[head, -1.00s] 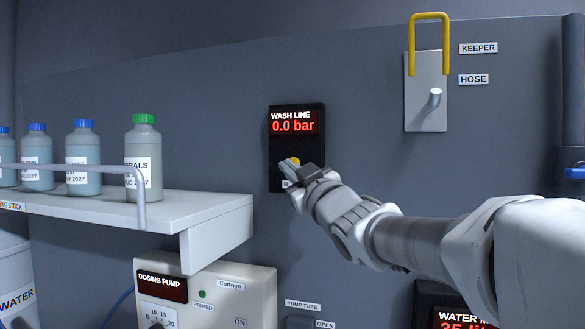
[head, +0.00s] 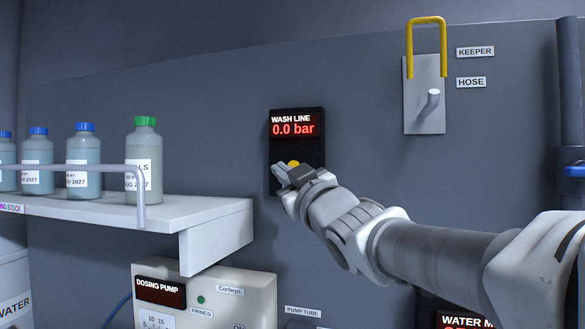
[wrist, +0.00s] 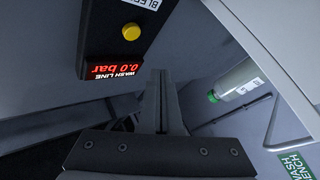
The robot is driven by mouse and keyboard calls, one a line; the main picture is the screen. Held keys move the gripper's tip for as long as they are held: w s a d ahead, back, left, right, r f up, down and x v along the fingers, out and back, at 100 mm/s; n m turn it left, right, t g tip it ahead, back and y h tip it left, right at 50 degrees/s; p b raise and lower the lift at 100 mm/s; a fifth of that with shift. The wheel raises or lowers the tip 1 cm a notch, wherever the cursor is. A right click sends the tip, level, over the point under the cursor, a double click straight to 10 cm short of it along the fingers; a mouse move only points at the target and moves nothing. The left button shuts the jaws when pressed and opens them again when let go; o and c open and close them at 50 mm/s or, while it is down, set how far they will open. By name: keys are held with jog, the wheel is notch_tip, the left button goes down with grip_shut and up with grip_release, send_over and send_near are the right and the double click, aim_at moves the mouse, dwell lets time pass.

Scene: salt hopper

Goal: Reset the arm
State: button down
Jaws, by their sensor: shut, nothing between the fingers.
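My gripper (head: 281,171) is shut and empty in front of the wash line panel (head: 297,128) in the head view. In the wrist view my gripper (wrist: 160,76) points up the picture with its fingers together. The panel's red display reads 0.0 bar. A yellow button (head: 293,164) sits low on the panel, partly hidden by my gripper. The wrist view shows the button (wrist: 131,32) whole, up and left of the fingertips, with a visible gap between them.
A white shelf (head: 215,208) with several capped bottles and a rail (head: 140,185) stands left of my gripper. The dosing pump (head: 236,290) is below it. A plate with a yellow keeper (head: 427,22) and a peg is at upper right. The wall between is bare.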

jog(key=s+d+f+m+g+h, duration=0.3)
jog(key=s+d+f, duration=0.2)
jog(key=f, duration=0.3)
jog(key=s+d+f+m+g+h, duration=0.25)
jog(key=s+d+f, duration=0.2)
jog(key=f, duration=0.35)
jog(key=s+d+f+m+g+h, duration=0.35)
jog(key=s+d+f, duration=0.2)
jog(key=f, duration=0.35)
jog(key=s+f+m+g, duration=0.1)
jog(key=s+f+g, duration=0.3)
jog(key=s+f, duration=0.6)
jog(key=shift+s+d+f+m+g, duration=0.3)
jog(key=shift+s+d+f, duration=0.05)
jog(key=shift+s, duration=0.7)
